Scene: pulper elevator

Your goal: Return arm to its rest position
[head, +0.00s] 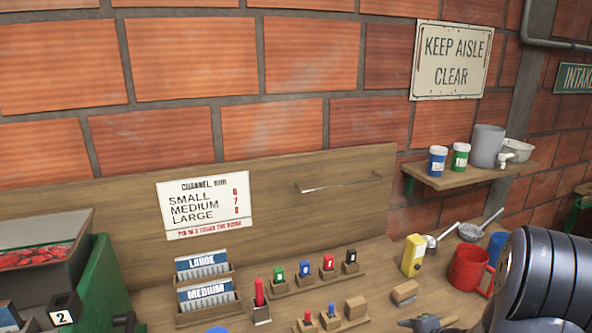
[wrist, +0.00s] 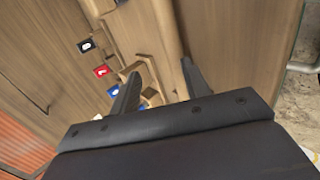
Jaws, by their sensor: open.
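My dark arm (head: 545,275) reaches in at the lower right of the head view. My gripper (head: 428,322) shows only in part at the bottom edge there, over or near the front of the wooden bench. In the wrist view my gripper (wrist: 162,84) has its two dark fingers apart, with nothing seen held between them. The wooden bench top (wrist: 145,25) lies beyond the fingers. Small wooden blocks (wrist: 150,93) show between and beside the fingers; I cannot tell whether any is touched.
Coloured numbered pieces (head: 304,270) sit in wooden holders. A wall shelf (head: 470,177) holds jars. A green machine (head: 100,285) stands at left. Space above the bench is clear.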

